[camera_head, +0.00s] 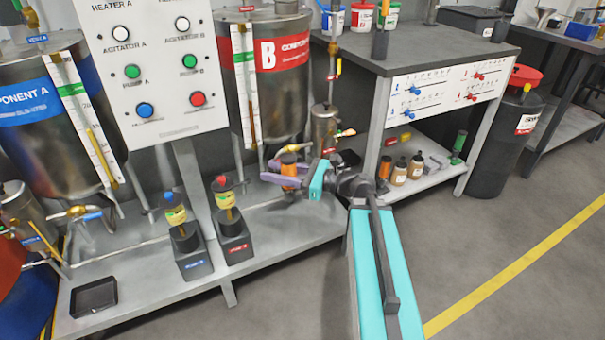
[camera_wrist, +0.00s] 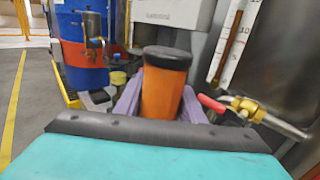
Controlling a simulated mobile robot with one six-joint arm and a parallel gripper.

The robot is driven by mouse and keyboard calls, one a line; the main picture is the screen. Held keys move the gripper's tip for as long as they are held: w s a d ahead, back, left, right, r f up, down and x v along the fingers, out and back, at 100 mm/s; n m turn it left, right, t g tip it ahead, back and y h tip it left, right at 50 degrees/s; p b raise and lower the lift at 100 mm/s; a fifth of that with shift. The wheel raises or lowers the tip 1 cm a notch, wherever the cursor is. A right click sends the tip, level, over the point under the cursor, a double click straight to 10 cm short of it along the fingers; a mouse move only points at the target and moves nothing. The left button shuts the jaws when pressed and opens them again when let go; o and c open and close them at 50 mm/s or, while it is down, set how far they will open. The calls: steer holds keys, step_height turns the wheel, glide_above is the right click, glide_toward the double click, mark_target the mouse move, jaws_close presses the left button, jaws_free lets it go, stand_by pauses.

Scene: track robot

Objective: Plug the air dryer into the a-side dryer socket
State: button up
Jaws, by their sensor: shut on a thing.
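My gripper (camera_head: 279,167) is in front of the B-side tank, at the right end of the low bench. In the wrist view its purple fingers (camera_wrist: 129,101) stand on both sides of the air dryer (camera_wrist: 161,94), an orange cylinder with a black cap, and are shut on it. The dryer (camera_head: 289,170) is upright in the picture and partly hidden by the fingers. The A-side tank (camera_head: 30,65) with its blue band is at the far left. I cannot make out the A-side dryer socket in either view.
A control panel (camera_head: 153,65) stands between the tanks. Two pumps (camera_head: 189,252) sit at the bench front, with a black tray (camera_head: 94,297) to their left. A workbench (camera_head: 428,55) with bottles below and a dark drum (camera_head: 507,130) are right. Floor in front is clear.

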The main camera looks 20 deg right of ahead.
steer(key=shift+n+g+y, duration=0.3)
steer(key=a, duration=0.1)
steer(key=a+r, duration=0.1)
steer(key=a, duration=0.2)
steer(key=shift+s+a+r, duration=0.15)
steer(key=shift+s+r, duration=0.15)
steer(key=shift+r, duration=0.05)
